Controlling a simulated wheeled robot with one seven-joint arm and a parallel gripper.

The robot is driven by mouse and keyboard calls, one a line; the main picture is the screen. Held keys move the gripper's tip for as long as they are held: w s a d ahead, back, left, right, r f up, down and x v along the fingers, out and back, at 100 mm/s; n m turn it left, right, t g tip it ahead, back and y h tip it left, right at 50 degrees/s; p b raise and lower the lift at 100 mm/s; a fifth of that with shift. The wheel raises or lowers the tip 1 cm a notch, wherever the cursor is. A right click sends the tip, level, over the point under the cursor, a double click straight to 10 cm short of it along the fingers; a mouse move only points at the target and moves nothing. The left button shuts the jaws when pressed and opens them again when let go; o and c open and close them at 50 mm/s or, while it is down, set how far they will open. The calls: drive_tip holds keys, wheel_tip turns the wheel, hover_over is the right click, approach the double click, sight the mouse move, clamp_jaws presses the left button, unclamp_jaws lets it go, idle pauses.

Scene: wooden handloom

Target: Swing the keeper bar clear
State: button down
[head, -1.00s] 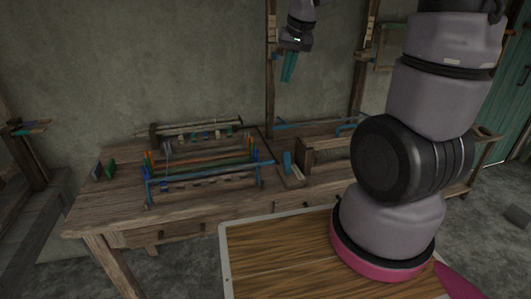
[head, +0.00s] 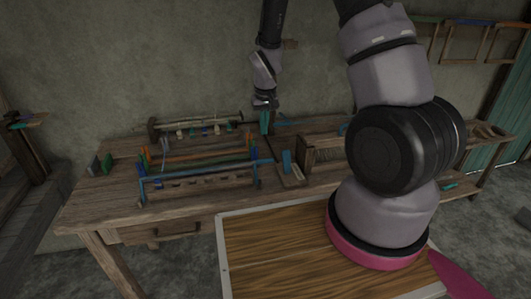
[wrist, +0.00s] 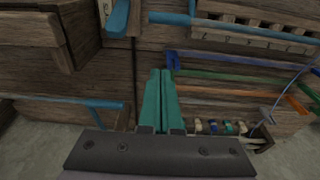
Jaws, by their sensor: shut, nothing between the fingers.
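My gripper (head: 265,122) hangs above the back of the wooden loom bench, right of the coloured rods. Its teal fingers are together and empty; they also show in the wrist view (wrist: 158,98). A long blue bar (head: 205,172) runs across the front of the loom on the bench, and a blue bar also shows at the upper right of the wrist view (wrist: 250,33). Another blue bar (wrist: 75,102) lies left of the fingers, apart from them. I cannot tell which bar is the keeper bar. No bar is between the fingers.
The bench (head: 110,205) carries orange and green rods (head: 200,155), a pale roller (head: 200,122) at the back and a wooden box (head: 306,155) to the right. Small coloured spools (wrist: 228,127) sit right of the fingers.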

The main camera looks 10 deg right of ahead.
drive_tip(key=shift+f, duration=0.1)
drive_tip(key=f, duration=0.6)
drive_tip(key=w+f, duration=0.1)
drive_tip(key=f, duration=0.3)
drive_tip(key=s, duration=0.1)
drive_tip(key=s+r, duration=0.1)
drive_tip(key=shift+s, duration=0.8)
drive_tip(key=shift+s+r, duration=0.1)
drive_tip(key=shift+r, duration=0.05)
drive_tip(key=shift+s+r+t, duration=0.1)
drive_tip(key=shift+s+t, duration=0.1)
drive_tip(key=shift+t, duration=0.2)
